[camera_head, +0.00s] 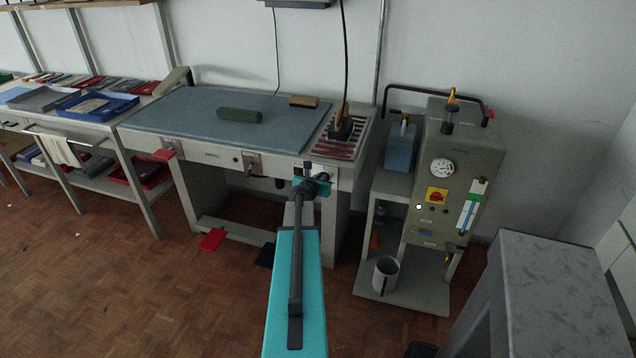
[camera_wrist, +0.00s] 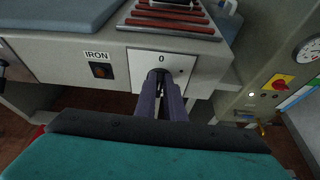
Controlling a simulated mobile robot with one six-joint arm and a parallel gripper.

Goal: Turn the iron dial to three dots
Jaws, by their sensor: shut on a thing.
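The iron dial (camera_wrist: 160,72) sits on a white plate (camera_wrist: 140,68) on the table's front panel, under the iron rest, in the wrist view. The plate has a "0" above the dial and a small dot mark to its right; other marks and the dial's pointer are hidden by my fingers. My gripper (camera_wrist: 161,80) is shut on the dial, its two dark fingers close together. In the head view my gripper (camera_head: 310,178) is at the right of the table front, and my arm hides the dial's face. The iron (camera_head: 341,127) stands on its ribbed rest (camera_head: 357,135).
An orange rocker switch (camera_wrist: 101,70) labelled IRON is left of the plate. The blue-padded table (camera_head: 190,125) holds a green cushion (camera_head: 239,115) and a brush (camera_head: 303,101). A steam boiler (camera_head: 447,165) stands close on the right, with a grey cabinet (camera_head: 545,290) nearer.

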